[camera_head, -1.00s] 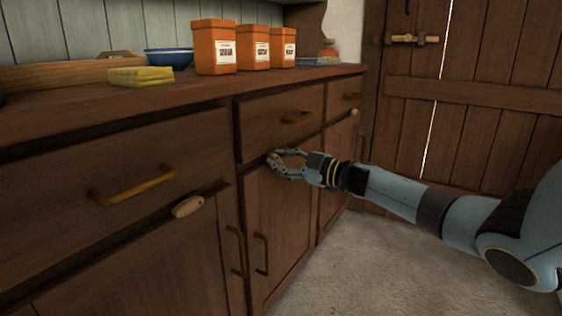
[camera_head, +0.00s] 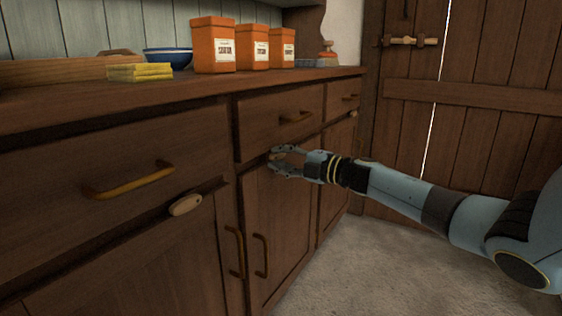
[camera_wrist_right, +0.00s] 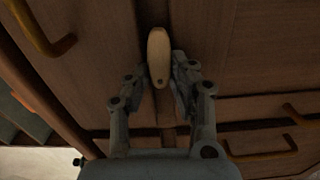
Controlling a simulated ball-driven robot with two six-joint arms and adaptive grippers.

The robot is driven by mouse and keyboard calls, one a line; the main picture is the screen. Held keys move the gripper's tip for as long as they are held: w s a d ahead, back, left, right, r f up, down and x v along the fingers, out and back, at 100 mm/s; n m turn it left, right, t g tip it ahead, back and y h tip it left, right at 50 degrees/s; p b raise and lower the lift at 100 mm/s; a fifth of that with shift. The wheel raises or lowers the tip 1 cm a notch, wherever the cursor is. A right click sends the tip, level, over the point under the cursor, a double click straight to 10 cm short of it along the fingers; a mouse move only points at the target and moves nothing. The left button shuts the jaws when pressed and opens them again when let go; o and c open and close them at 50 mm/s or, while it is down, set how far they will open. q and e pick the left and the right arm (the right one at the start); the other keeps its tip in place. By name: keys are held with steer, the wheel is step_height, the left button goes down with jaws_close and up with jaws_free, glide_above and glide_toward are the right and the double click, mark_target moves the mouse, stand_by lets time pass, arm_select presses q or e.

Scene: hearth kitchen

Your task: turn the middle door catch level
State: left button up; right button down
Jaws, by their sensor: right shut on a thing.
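The middle door catch (camera_wrist_right: 158,48) is a pale wooden oval in the right wrist view, its long side roughly square to the brass drawer pull there. My right gripper (camera_wrist_right: 163,82) has its fingers on both sides of the catch's near end and is shut on it. In the head view the right gripper (camera_head: 273,160) is at the top of the middle cupboard door (camera_head: 283,215), just under its drawer, and largely hides the catch. My left gripper is not in view.
A left catch (camera_head: 186,205) and a right catch (camera_head: 353,114) sit on the neighbouring doors. Brass handles (camera_head: 262,256) stick out below the gripper. Orange canisters (camera_head: 213,46), a yellow sponge (camera_head: 140,72) and a blue bowl (camera_head: 168,58) stand on the counter. The floor (camera_head: 350,270) is clear.

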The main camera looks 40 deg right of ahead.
steer(key=shift+f+n, duration=0.15)
steer(key=shift+n, duration=0.15)
stand_by(0.4)
steer(key=c, duration=1.2)
jaws_free()
steer(key=shift+o, duration=0.2)
steer(key=v, duration=1.2)
